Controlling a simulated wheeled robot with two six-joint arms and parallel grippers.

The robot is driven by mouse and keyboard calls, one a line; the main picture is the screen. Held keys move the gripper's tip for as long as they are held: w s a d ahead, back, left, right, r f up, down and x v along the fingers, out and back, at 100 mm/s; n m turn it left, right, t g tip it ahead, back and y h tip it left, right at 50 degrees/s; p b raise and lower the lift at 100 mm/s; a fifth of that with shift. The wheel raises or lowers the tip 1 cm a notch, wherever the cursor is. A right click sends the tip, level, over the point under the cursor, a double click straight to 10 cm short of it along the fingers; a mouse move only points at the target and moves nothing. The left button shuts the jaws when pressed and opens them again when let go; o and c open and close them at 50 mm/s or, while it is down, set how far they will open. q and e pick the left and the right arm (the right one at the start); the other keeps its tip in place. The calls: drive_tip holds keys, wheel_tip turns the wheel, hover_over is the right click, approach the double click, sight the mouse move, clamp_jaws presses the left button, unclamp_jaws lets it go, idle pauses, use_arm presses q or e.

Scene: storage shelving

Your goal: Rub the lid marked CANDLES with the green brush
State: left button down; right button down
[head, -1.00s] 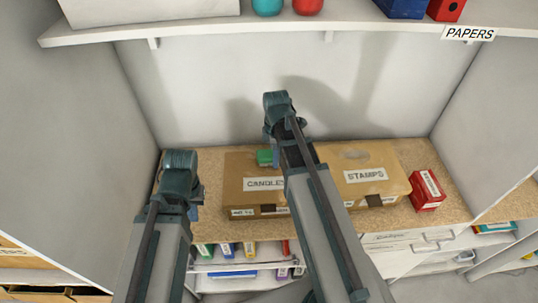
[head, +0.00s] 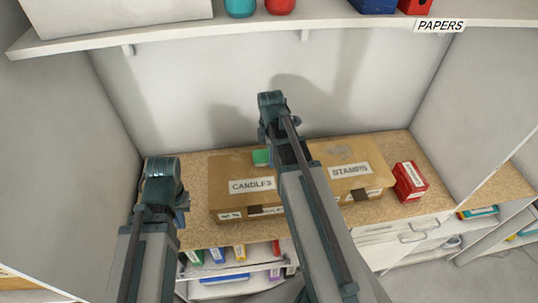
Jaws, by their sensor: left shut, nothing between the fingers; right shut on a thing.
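The CANDLES box (head: 225,172) is a flat brown carton on the cork-coloured counter, with a white CANDLES label (head: 252,185) on its lid. The green brush (head: 261,157) shows as a small green block at the back right part of that lid, beside my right arm. My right gripper (head: 267,147) is shut on it; the fingers are mostly hidden by my wrist. I cannot tell whether the brush touches the lid. My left gripper (head: 182,206) is shut and empty, left of the CANDLES box.
A STAMPS box (head: 374,183) adjoins on the right, partly behind my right arm. A red box (head: 410,182) stands further right. A shelf (head: 200,36) with a PAPERS tag (head: 440,25) runs overhead. Drawers (head: 400,232) and coloured binders (head: 217,255) are below.

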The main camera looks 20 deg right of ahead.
sight(258, 154)
drive_tip(key=shift+w+a, duration=0.3)
drive_tip(key=shift+a, duration=0.65)
drive_tip(key=shift+w+a, duration=0.25)
drive_tip(key=shift+a, duration=0.7)
drive_tip(key=shift+a, duration=0.1)
drive_tip(key=shift+w+a+f, duration=0.1)
drive_tip(key=shift+w+a, duration=0.15)
drive_tip(key=shift+a, duration=0.65)
drive_tip(key=shift+w+a, duration=0.2)
drive_tip(key=shift+a, duration=0.65)
drive_tip(key=shift+a, duration=0.15)
drive_tip(key=shift+w+a, duration=0.35)
drive_tip(key=shift+a, duration=0.55)
drive_tip(key=shift+w+a, duration=0.3)
drive_tip(key=shift+a, duration=0.55)
drive_tip(key=shift+d, duration=0.1)
